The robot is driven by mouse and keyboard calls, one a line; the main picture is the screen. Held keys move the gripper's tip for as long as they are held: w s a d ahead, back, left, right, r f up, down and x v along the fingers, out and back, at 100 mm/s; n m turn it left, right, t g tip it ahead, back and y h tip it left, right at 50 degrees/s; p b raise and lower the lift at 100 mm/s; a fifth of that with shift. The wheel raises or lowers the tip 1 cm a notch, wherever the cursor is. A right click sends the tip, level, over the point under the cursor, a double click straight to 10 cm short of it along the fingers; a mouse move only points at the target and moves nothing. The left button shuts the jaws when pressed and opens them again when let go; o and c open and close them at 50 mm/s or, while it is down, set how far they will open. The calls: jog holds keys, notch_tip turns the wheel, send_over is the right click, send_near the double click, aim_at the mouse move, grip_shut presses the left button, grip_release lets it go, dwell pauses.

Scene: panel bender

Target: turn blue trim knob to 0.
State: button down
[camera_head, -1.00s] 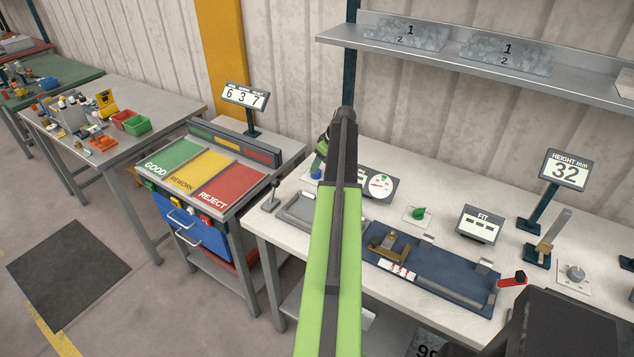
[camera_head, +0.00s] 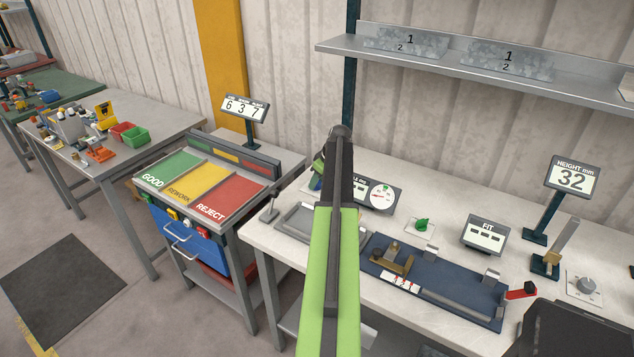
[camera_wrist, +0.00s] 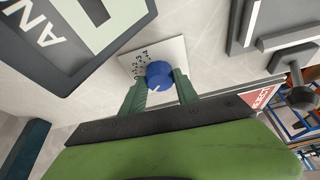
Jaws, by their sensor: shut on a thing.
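The blue trim knob (camera_wrist: 159,74) sits on a white square dial plate (camera_wrist: 143,58) with small dark marks, seen in the wrist view. A pale pointer line shows on the knob's lower face, toward the gripper; the marks are too small to read. My gripper (camera_wrist: 161,82) has its two green fingers on either side of the knob and is shut on it.
A display (camera_wrist: 70,35) stands close left of the knob in the wrist view. A grey tray (camera_head: 296,222), green knob (camera_head: 422,224), FIT display (camera_head: 484,235) and blue fixture (camera_head: 450,298) share the bench. A sorting stand (camera_head: 203,187) is to the left.

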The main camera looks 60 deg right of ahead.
jog(key=shift+a+m, duration=0.1)
jog(key=shift+m, duration=0.3)
jog(key=m, duration=0.1)
jog(key=m+h, duration=0.1)
jog(key=m, duration=0.1)
jog(key=shift+a+m+g+h, duration=0.1)
jog(key=shift+m+g+h, duration=0.2)
jog(key=shift+w+m+g+h, duration=0.1)
jog(key=shift+m+g+h, duration=0.35)
jog(key=shift+m, duration=1.25)
jog(key=c, duration=0.9)
grip_release()
